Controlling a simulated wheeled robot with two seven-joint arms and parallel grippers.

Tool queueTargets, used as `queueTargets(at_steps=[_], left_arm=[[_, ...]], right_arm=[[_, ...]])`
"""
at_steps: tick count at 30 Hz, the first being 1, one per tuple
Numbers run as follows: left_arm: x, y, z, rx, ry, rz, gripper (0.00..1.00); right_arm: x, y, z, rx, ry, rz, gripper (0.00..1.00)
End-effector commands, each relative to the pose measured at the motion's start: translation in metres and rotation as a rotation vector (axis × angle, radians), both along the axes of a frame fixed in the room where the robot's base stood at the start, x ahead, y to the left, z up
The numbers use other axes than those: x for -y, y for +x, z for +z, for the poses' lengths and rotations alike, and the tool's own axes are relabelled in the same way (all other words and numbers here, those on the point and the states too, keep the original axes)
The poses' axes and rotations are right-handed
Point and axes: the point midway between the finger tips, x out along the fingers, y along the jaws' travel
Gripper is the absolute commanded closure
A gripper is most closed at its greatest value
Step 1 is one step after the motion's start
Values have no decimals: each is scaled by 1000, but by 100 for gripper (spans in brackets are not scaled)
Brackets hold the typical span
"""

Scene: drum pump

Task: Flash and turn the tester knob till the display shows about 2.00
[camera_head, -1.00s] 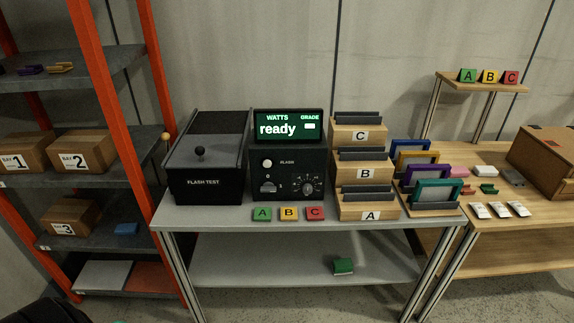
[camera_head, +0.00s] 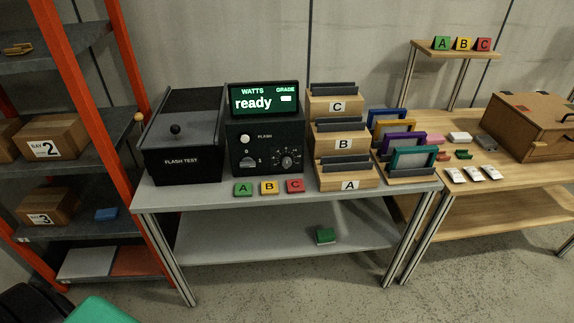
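The black tester (camera_head: 265,128) stands on the grey table. Its green display (camera_head: 264,100) reads "ready" under the labels WATTS and GRADE. The round tester knob (camera_head: 287,160) with a dial scale is at the lower right of the front panel. A white FLASH button (camera_head: 245,139) is at the upper left of the panel, above a switch (camera_head: 247,162) marked 0 and 1. The black FLASH TEST box (camera_head: 184,140), with a round handle knob on its lid, stands just left of the tester. Neither gripper can be made out.
Green, yellow and red A, B, C tiles (camera_head: 269,187) lie before the tester. Wooden bins (camera_head: 346,176) and framed panels (camera_head: 412,160) stand to its right. An orange-framed shelf (camera_head: 125,90) is at left; a wooden table (camera_head: 520,185) is at right.

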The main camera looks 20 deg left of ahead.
Motion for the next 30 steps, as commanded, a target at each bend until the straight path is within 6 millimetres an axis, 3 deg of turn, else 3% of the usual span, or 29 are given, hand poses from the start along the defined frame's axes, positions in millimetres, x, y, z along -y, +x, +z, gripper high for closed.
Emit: queueTargets(at_steps=[1,6,9,30], left_arm=[[0,0,0,0,0,0,53],[0,0,0,0,0,0,86],[0,0,0,-1,0,0,100],[-1,-1,0,-1,1,0,100]], right_arm=[[0,0,0,0,0,0,64],[0,0,0,0,0,0,64],[0,0,0,0,0,0,64],[1,0,0,-1,-1,1,64]])
